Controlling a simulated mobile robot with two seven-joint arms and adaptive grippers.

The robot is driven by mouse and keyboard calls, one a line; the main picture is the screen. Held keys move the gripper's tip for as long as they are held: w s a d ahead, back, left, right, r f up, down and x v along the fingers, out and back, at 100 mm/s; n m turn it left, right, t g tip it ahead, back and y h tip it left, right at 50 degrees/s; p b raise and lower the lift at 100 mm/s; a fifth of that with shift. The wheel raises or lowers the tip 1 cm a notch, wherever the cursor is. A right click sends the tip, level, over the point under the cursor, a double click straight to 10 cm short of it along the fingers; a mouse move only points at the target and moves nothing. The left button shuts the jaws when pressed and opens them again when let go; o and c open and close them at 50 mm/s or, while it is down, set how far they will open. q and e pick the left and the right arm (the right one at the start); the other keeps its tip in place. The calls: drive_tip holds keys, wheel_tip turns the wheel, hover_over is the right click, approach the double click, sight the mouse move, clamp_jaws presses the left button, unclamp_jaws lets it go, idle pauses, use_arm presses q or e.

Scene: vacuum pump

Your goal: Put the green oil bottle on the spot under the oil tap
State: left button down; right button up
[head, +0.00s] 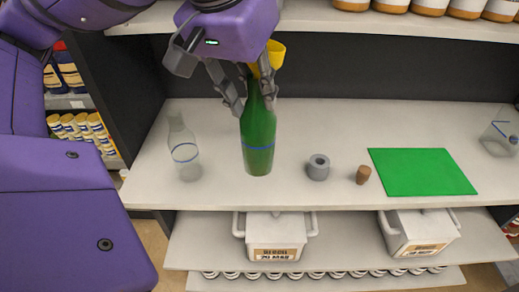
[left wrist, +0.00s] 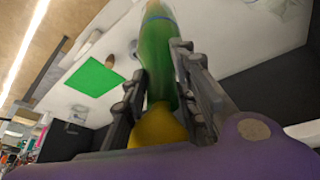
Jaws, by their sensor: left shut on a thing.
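The green oil bottle (head: 258,135) with a blue line is upright above or on the white shelf; I cannot tell whether its base touches. My left gripper (head: 258,98) is shut on its neck from above. The bottle (left wrist: 156,55) also shows between the fingers of my left gripper (left wrist: 155,88) in the left wrist view. A yellow funnel-like piece (head: 276,53) is at the bottle's mouth, partly hidden by the gripper; it also shows in the left wrist view (left wrist: 158,128). No oil tap can be made out. My right gripper is not in view.
On the shelf (head: 300,195), a clear bottle (head: 184,152) stands left of the green bottle. A grey ring (head: 318,168), a cork (head: 363,174), a green mat (head: 420,171) and a clear flask (head: 497,132) are to the right. An upper shelf (head: 400,22) with jars overhangs behind.

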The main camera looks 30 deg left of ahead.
use_arm(q)
drive_tip(key=shift+w+a+f, duration=0.1)
drive_tip(key=shift+w+a, duration=0.05)
drive_tip(key=shift+w, duration=0.25)
drive_tip(key=w+a+f+b, duration=0.2)
drive_tip(key=w+a+f, duration=0.7)
drive_tip(key=f, duration=0.3)
drive_tip(key=shift+w+f, duration=0.25)
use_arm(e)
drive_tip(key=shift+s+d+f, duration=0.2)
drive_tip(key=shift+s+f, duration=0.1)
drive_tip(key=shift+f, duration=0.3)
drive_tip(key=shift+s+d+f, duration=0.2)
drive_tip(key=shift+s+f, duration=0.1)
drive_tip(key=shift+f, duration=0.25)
use_arm(q)
drive_tip(key=shift+d+f, duration=0.1)
drive_tip(key=c, duration=1.4)
unclamp_jaws()
drive_tip(key=shift+f, duration=0.1)
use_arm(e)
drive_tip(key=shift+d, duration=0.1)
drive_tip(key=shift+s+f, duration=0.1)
